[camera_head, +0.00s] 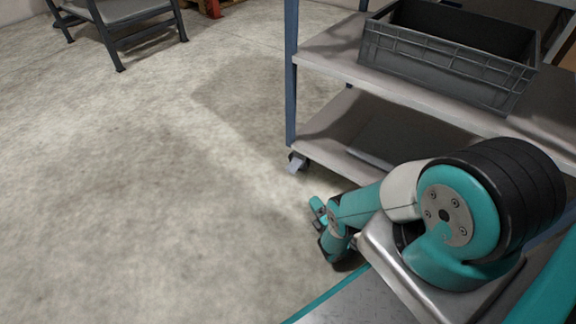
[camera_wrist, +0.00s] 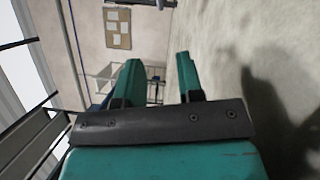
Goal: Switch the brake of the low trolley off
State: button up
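A trolley (camera_head: 291,75) with blue posts and grey shelves stands at the right in the head view. A castor (camera_head: 297,162) with a pale part shows under its near left corner. I cannot tell whether that pale part is a brake lever or how it is set, nor whether this is the low trolley. My gripper (camera_head: 318,213) is low over the floor, in front of the castor and apart from it in the picture. In the wrist view my gripper (camera_wrist: 159,75) has its two fingers apart with nothing held between them.
A grey crate (camera_head: 440,72) sits on the trolley's upper shelf. A dark-framed table or stand (camera_head: 125,20) is at the far upper left. The floor (camera_head: 130,190) on the left is clear. The sideways wrist view shows a pinboard (camera_wrist: 117,28) on a wall.

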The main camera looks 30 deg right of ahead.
aim_at(291, 169)
jog(key=w+b, duration=0.4)
jog(key=w, duration=0.1)
jog(key=w+b, duration=0.4)
jog(key=w, duration=0.1)
jog(key=w+r+b, duration=0.1)
jog(key=w+b, duration=0.3)
jog(key=w, duration=0.1)
jog(key=shift+w+d+r, duration=0.1)
jog(key=shift+w+d, duration=0.2)
jog(key=shift+d, duration=0.1)
jog(key=shift+w+r+b, duration=0.3)
jog(key=shift+w+b, duration=0.35)
jog(key=shift+c, duration=0.5)
